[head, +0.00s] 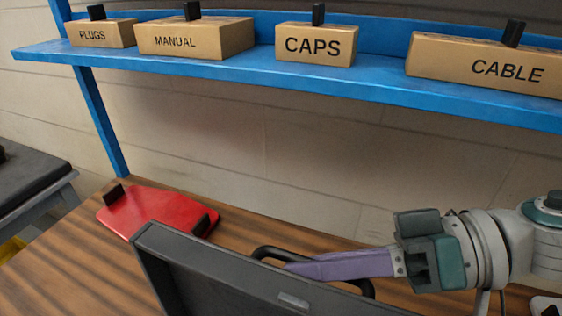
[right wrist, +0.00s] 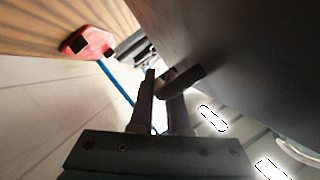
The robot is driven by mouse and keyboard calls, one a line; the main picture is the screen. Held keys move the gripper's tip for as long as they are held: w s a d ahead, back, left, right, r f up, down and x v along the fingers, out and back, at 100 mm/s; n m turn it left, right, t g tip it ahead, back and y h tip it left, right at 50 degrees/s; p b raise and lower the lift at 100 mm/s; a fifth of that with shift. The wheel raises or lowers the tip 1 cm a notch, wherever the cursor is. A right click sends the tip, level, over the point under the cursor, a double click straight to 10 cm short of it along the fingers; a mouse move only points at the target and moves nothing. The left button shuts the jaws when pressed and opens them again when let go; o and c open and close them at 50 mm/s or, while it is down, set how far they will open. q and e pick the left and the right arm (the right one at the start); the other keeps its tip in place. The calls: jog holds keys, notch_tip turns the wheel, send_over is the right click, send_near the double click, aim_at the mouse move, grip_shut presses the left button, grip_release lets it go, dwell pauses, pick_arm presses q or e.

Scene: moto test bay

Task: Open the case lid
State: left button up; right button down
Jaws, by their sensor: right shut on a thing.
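The dark grey case lid (head: 215,285) stands raised and tilted at the bottom of the head view, its rimmed face towards me. Its black handle (head: 268,252) sticks out along the lid's upper edge. My right gripper (head: 300,269) reaches in from the right, its purple fingers shut on the handle. In the right wrist view, the fingers (right wrist: 160,88) are at the handle (right wrist: 184,82), beside the dark lid surface (right wrist: 235,60). The lower part of the case is out of the head view. My left gripper is not in view.
A red board (head: 160,212) with black blocks lies on the wooden table (head: 70,255), behind and left of the lid. A blue shelf (head: 200,67) above holds boxes marked PLUGS, MANUAL, CAPS and CABLE (head: 480,68). The table's left part is clear.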

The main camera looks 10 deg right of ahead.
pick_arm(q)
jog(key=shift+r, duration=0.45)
pick_arm(e)
jog(key=shift+s+a+r, duration=0.1)
jog(key=shift+s+a, duration=0.1)
jog(key=shift+s, duration=0.05)
jog(key=c, duration=1.2)
grip_release()
jog(key=shift+o, duration=0.2)
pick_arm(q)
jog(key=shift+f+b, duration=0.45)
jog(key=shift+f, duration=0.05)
pick_arm(e)
jog(key=v, duration=1)
